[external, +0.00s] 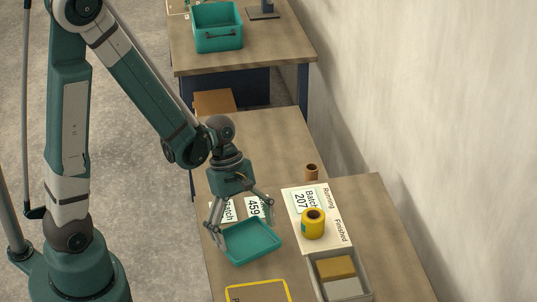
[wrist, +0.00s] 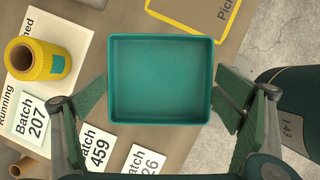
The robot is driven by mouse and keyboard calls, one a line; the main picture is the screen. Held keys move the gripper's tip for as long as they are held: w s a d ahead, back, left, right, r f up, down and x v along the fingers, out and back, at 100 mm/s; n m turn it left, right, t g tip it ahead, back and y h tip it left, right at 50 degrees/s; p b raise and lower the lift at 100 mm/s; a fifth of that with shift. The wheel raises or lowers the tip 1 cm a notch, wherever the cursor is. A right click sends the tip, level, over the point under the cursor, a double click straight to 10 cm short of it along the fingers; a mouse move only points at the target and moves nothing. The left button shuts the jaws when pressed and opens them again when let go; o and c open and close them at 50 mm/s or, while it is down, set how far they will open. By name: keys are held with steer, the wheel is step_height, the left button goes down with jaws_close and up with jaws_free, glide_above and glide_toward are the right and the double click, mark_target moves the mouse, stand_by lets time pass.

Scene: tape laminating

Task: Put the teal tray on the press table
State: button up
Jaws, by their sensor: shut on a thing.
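The shallow square teal tray (external: 250,243) is over the near wooden table, and its empty inside fills the middle of the wrist view (wrist: 160,80). My gripper (external: 244,226) is shut on the tray, with one finger at each of two opposite sides; both fingers also show in the wrist view (wrist: 160,98). The tray looks level. I cannot tell whether it rests on the table or is slightly above it. No table is labelled as the press table; a far table (external: 285,50) stands at the back.
A yellow tape roll (external: 313,224) stands on a Running/Finished sheet (external: 334,212), with a brown core (external: 312,172) behind. A grey box (external: 366,270) holds blocks. A yellow outline (external: 258,283) lies near. The far table carries a teal bin (external: 218,27); a wall stands right.

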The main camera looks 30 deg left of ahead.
mark_target(241, 254)
steer(key=shift+f, duration=0.2)
steer(key=shift+f+b, duration=0.65)
steer(key=shift+f, duration=1.4)
steer(key=shift+f, duration=0.2)
steer(key=o, duration=0.7)
steer(key=shift+r, duration=0.3)
steer(key=shift+p+v, duration=1.7)
steer(key=shift+v, duration=4.2)
steer(key=shift+a, duration=0.15)
steer(key=shift+w, duration=0.1)
